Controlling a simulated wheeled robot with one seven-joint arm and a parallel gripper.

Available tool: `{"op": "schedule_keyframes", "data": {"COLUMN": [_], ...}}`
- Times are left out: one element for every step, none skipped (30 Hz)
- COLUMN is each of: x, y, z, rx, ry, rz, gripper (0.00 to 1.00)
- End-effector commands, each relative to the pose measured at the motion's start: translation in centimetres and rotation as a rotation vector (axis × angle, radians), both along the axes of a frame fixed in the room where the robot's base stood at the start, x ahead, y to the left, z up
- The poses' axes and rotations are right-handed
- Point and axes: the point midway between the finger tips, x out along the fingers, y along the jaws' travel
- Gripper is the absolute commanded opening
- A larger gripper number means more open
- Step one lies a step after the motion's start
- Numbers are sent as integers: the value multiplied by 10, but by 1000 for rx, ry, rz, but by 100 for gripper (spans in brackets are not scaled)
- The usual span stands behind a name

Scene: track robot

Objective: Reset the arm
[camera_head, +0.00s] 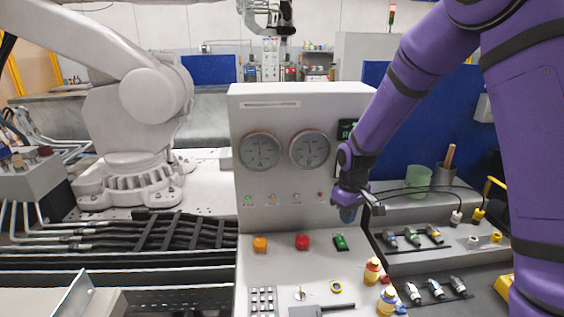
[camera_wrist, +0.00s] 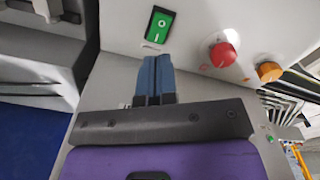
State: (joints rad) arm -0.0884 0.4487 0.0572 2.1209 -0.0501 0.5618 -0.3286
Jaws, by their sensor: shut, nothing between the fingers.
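My purple arm reaches in from the right in the head view. My gripper (camera_head: 348,214) points down over the right part of the grey control console (camera_head: 255,112), in front of its upright panel. In the wrist view its blue fingers (camera_wrist: 154,62) are together with nothing between them. Their tips appear close to the green rocker switch (camera_wrist: 159,26); I cannot tell the exact gap. The switch also shows in the head view (camera_head: 340,242), below the gripper. A red button (camera_wrist: 222,54) and an orange button (camera_wrist: 268,71) lie to its right in the wrist view.
Two round gauges (camera_head: 260,151) are on the console's upright panel. Small bottles (camera_head: 372,270) stand on the console's right side. A green cup (camera_head: 418,178) and black cables are to the right. A white robot arm (camera_head: 150,95) stands at the left.

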Motion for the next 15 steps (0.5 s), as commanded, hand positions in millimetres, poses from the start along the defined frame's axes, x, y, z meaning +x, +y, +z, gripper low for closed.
{"op": "schedule_keyframes", "data": {"x": [-3, -5, -9, -12, -16, -21, -25, -30, -36, -40, -46, -52, -57, -63, -70], "y": [-2, -4, -6, -7, -9, -12, -14, -15, -18, -20, -22, -24, -26, -27, -30], "z": [12, 21, 32, 41, 50, 63, 72, 81, 92, 101, 109, 119, 127, 134, 144], "rx": [0, 1, 1, 1, 1, 2, 2, 3, 4, 5, 5, 8, 9, 10, 12], "ry": [-14, -21, -33, -42, -51, -64, -72, -82, -95, -103, -111, -124, -134, -142, -153], "rz": [-10, -18, -30, -40, -50, -63, -74, -85, -98, -108, -118, -133, -143, -153, -167], "gripper": [0, 0, 0, 0, 0, 0, 0, 0, 0, 0, 0, 0, 0, 0, 0]}}
